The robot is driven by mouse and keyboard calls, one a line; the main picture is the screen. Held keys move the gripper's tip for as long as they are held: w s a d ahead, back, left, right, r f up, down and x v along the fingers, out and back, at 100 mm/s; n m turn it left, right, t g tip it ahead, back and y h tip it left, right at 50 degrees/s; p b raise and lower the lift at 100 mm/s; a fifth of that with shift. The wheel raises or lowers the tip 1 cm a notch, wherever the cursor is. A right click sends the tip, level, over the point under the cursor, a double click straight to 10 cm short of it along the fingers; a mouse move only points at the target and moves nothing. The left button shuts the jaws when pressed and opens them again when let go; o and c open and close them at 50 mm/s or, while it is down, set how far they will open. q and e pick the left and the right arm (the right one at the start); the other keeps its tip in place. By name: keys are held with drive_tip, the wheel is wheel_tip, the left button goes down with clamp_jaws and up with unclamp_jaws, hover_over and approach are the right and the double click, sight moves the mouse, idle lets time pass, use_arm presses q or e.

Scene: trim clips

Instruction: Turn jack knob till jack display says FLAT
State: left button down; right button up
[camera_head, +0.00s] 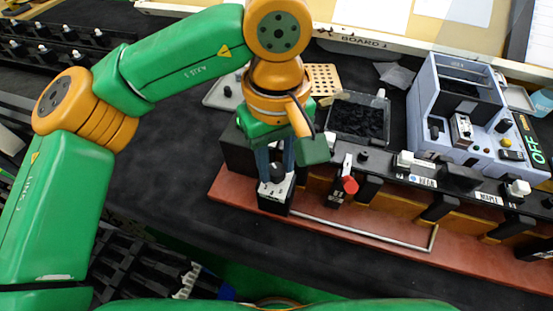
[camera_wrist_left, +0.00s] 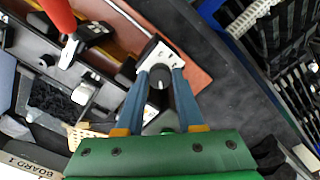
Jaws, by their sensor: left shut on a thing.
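My left gripper (camera_head: 276,168) comes down from above, its two blue fingers on either side of a black knob (camera_head: 277,174). The knob sits on a small black block with a white top plate (camera_head: 269,189) at the left end of the reddish-brown base. In the left wrist view, the left gripper (camera_wrist_left: 161,76) is shut on the knob (camera_wrist_left: 159,83), which has a pale pointer line. Small marks on the white plate are too small to read. I see no display reading FLAT. My right gripper is not in view.
A red-capped lever (camera_head: 349,185) stands just right of the knob block. A thin metal rail (camera_head: 365,234) runs along the base (camera_head: 470,262). A black-filled tray (camera_head: 357,118) lies behind.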

use_arm(q)
drive_tip(key=n+b, duration=0.1)
drive_tip(key=n, duration=0.3)
drive_tip(key=n+b, duration=0.1)
drive_tip(key=n, duration=0.3)
drive_tip(key=shift+n, duration=0.4)
drive_tip(key=n+b, duration=0.1)
drive_tip(key=n, duration=0.3)
drive_tip(key=shift+n+b, duration=0.55)
drive_tip(key=shift+n, duration=1.85)
drive_tip(key=shift+r, duration=0.1)
drive_tip(key=c, duration=0.5)
unclamp_jaws()
drive_tip(key=shift+c, duration=0.2)
